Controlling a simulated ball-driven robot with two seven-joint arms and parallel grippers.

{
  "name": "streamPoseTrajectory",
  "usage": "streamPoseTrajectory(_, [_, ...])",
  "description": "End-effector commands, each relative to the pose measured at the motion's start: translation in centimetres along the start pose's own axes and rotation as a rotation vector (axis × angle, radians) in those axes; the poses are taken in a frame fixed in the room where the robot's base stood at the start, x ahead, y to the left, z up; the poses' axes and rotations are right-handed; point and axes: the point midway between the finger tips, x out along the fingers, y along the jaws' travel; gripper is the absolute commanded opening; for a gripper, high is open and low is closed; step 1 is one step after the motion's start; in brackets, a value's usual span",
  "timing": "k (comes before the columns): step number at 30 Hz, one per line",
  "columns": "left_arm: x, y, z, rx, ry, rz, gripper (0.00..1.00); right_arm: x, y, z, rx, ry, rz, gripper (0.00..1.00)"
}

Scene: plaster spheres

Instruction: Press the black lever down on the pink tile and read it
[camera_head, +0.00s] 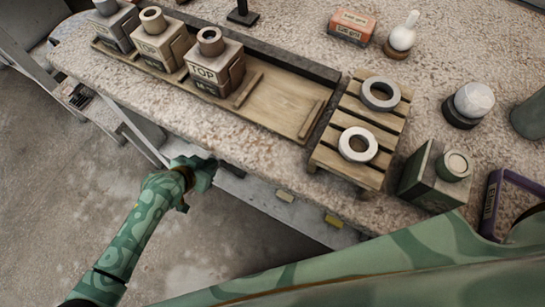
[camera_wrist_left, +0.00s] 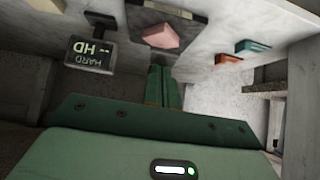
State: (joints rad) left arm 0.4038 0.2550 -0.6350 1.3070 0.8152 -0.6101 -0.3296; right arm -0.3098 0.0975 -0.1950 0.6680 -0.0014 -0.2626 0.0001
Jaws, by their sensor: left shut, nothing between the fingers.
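My left gripper (camera_head: 206,172) is low in front of the bench's front edge in the head view. Its two green fingers (camera_wrist_left: 164,88) are together and empty in the left wrist view. A pink tile (camera_wrist_left: 160,36) lies on a dark plate (camera_wrist_left: 190,46) beyond the fingertips, apart from them. A dark display (camera_wrist_left: 90,55) reading HARD and HD stands left of the tile. A small black piece (camera_wrist_left: 101,20) is behind the display; I cannot tell whether it is the lever. The pink tile is not visible in the head view. My right gripper is not in view.
An orange block (camera_wrist_left: 228,59) and a teal block (camera_wrist_left: 252,46) lie right of the tile. On the bench stand a wooden tray (camera_head: 285,105) with boxes, a slatted rack (camera_head: 345,165) with two rings, and a green box (camera_head: 425,185) at the right.

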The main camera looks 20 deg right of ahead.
Motion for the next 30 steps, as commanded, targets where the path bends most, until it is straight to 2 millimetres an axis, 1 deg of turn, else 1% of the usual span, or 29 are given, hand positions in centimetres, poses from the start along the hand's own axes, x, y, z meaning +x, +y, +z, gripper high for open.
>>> streamPoseTrajectory(1, [0.18,0.03,0.31,0.000,-0.003,0.001,0.00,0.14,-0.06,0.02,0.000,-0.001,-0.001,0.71])
streamPoseTrajectory(8, [0.58,0.04,0.77,0.001,-0.004,0.001,0.00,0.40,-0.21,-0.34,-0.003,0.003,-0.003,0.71])
streamPoseTrajectory(15, [1.00,0.04,1.22,0.001,-0.005,0.001,0.00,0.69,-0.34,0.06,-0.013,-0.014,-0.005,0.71])
streamPoseTrajectory(30, [0.89,0.02,1.12,0.001,-0.005,0.001,0.00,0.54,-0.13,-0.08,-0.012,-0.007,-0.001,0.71])
